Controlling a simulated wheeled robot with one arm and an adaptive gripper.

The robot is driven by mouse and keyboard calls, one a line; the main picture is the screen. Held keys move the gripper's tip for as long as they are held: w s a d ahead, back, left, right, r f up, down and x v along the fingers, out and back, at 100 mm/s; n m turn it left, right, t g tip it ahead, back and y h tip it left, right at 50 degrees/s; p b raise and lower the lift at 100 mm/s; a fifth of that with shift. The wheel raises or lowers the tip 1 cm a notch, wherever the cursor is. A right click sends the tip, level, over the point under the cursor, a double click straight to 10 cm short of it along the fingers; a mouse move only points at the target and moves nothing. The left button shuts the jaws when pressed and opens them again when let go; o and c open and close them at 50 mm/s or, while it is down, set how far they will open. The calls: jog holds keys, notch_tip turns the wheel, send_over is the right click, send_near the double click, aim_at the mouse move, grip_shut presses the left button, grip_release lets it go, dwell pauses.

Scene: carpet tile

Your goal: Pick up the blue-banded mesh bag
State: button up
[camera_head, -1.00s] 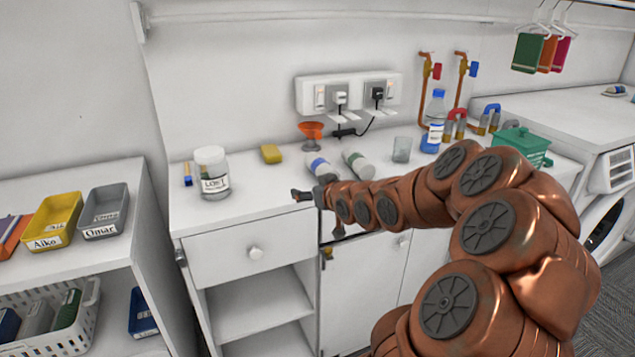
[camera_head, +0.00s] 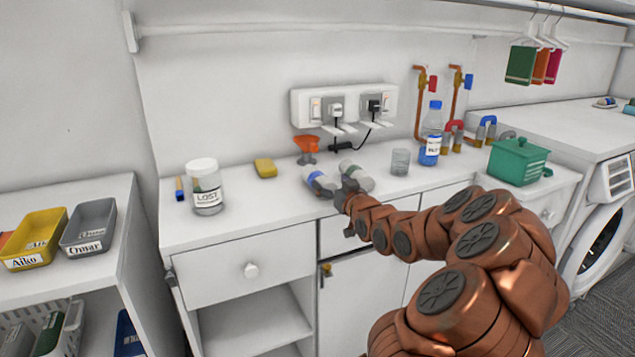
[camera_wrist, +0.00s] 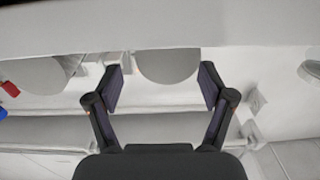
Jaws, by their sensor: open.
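The blue-banded mesh bag (camera_head: 318,180), pale with a blue band, lies on the white counter in the head view. A similar grey-white bag (camera_head: 357,178) lies close to its right. My gripper (camera_head: 344,188) is at the counter's front edge by the near ends of the two bags and partly hides them. In the wrist view my gripper (camera_wrist: 162,88) is open, with a grey rounded shape (camera_wrist: 168,65) between and beyond its fingers. That shape shows no blue band, so I cannot tell which bag it is. Contact is not visible.
On the counter (camera_head: 245,215) stand a jar marked LOST (camera_head: 206,188), a yellow sponge-like block (camera_head: 265,168), a glass (camera_head: 400,162), a blue-labelled bottle (camera_head: 431,138) and a green lidded box (camera_head: 518,162). The orange funnel-like item (camera_head: 306,147) stands behind the bags.

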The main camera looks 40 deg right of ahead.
aim_at(322, 177)
jog(key=w, duration=0.3)
jog(key=shift+w+r+p, duration=0.1)
jog(key=shift+p, duration=0.2)
jog(key=shift+w+d, duration=0.35)
jog(key=shift+w, duration=0.25)
jog(key=shift+c, duration=0.2)
jog(key=c, duration=1.2)
